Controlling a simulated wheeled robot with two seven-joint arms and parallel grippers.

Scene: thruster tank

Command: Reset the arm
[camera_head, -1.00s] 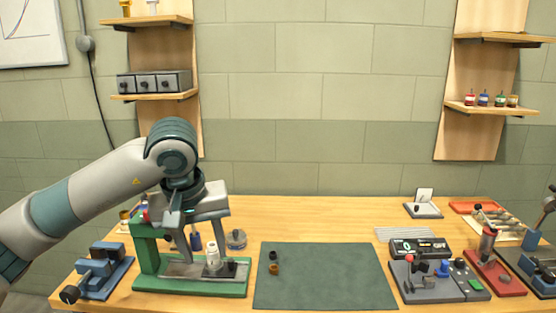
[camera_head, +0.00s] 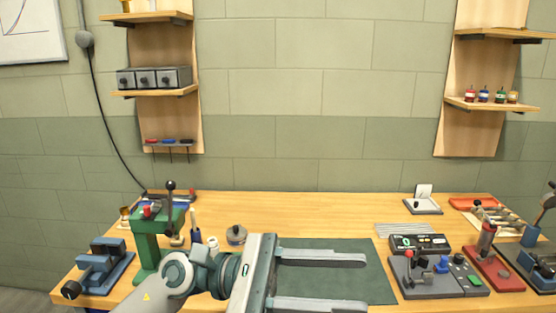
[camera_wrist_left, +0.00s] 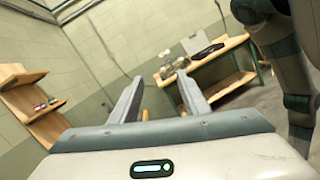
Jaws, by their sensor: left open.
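My left gripper (camera_head: 318,282) is in front of the bench in the head view. Its two long fingers point right and stand wide apart, with nothing between them. They cover part of the dark green mat (camera_head: 383,284). In the left wrist view the open fingers (camera_wrist_left: 157,98) point out into the room, with empty space between them. My left arm comes in from the lower left and hides the lower part of the green press (camera_head: 147,240). My right gripper shows in neither view.
A blue vise (camera_head: 105,268) stands at the left end of the wooden bench (camera_head: 310,211). A grey control box (camera_head: 425,284) and a red-based press (camera_head: 495,272) stand at the right. Wall shelves (camera_head: 160,93) are above. The bench's back middle is clear.

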